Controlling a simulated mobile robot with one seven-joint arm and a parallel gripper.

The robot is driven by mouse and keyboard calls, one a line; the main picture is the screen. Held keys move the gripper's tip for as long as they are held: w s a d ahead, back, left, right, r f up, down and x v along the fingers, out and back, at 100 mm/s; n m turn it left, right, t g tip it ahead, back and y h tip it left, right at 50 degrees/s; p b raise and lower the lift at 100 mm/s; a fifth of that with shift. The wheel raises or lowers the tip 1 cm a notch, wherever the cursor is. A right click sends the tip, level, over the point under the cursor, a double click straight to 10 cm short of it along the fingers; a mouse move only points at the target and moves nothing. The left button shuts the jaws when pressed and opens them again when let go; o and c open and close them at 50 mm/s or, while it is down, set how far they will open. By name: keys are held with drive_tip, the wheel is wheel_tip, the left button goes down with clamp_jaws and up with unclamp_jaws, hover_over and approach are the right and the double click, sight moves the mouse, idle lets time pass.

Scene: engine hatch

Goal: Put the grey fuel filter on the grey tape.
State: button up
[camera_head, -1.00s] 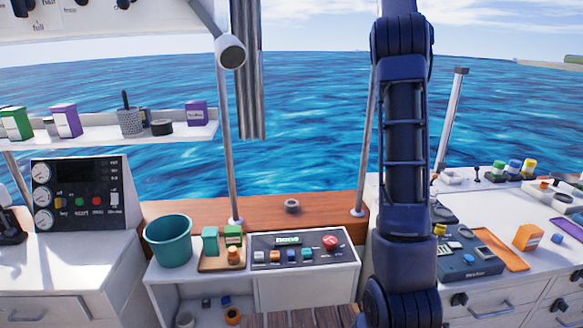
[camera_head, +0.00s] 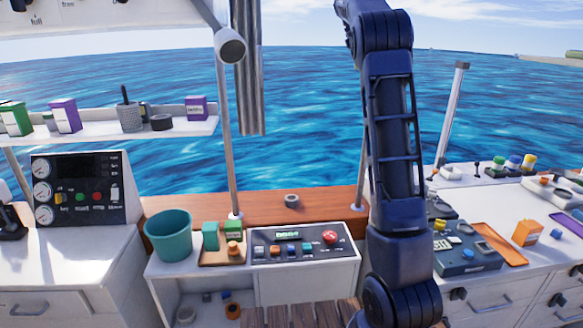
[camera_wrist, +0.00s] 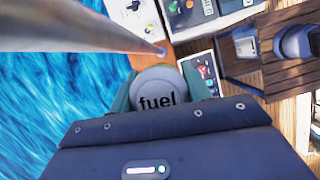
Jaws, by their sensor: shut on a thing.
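The grey fuel filter (camera_wrist: 157,97) has a round pale end with the word "fuel" on it in the wrist view. My gripper (camera_wrist: 158,84) is shut on it, with a teal finger on each side. My gripper is out of the picture in the head view, where my arm rises past the top edge. The grey tape (camera_head: 291,201), a small ring, lies flat on the brown wooden ledge (camera_head: 268,221) in the head view. I cannot make out the tape in the wrist view. The filter is apart from the tape.
A metal pole (camera_head: 228,150) stands left of the tape; it crosses the upper left of the wrist view (camera_wrist: 75,28), close to my gripper. A button panel (camera_head: 298,246) and a teal bucket (camera_head: 168,236) are in front of the ledge. A black roll (camera_head: 161,122) sits on the left shelf.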

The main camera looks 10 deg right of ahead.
drive_tip(key=w+a+f+m+g, duration=0.1)
drive_tip(key=w+a+f+m, duration=0.1)
drive_tip(key=f, duration=0.7)
drive_tip(key=w+a+f+m+g, duration=0.1)
drive_tip(key=w+a+f+m, duration=0.15)
drive_tip(key=f, duration=0.65)
drive_tip(key=s+a+f+m+g+y, duration=0.1)
drive_tip(key=s+a+f+m+y, duration=0.2)
drive_tip(key=f, duration=1.1)
drive_tip(key=s+a+f+m, duration=0.2)
drive_tip(key=f+m, duration=0.3)
drive_tip(key=f, duration=1)
drive_tip(key=s+a+f+m+g+y, duration=0.1)
drive_tip(key=s+a+f+m+y, duration=0.2)
drive_tip(key=f, duration=1.1)
wheel_tip(320, 180, up, 17)
drive_tip(key=n+t+h, duration=0.3)
drive_tip(key=n+t, duration=0.6)
drive_tip(key=n, duration=2.1)
hover_over(293, 195)
drive_tip(key=s, duration=0.2)
drive_tip(key=f, duration=1.9)
drive_tip(key=shift+w+a+f, duration=0.2)
drive_tip(key=shift+a+f, duration=0.05)
drive_tip(key=shift+a, duration=0.1)
drive_tip(key=shift+n, duration=0.25)
drive_tip(key=o, duration=0.7)
drive_tip(key=shift+f, duration=0.1)
drive_tip(key=o, duration=0.4)
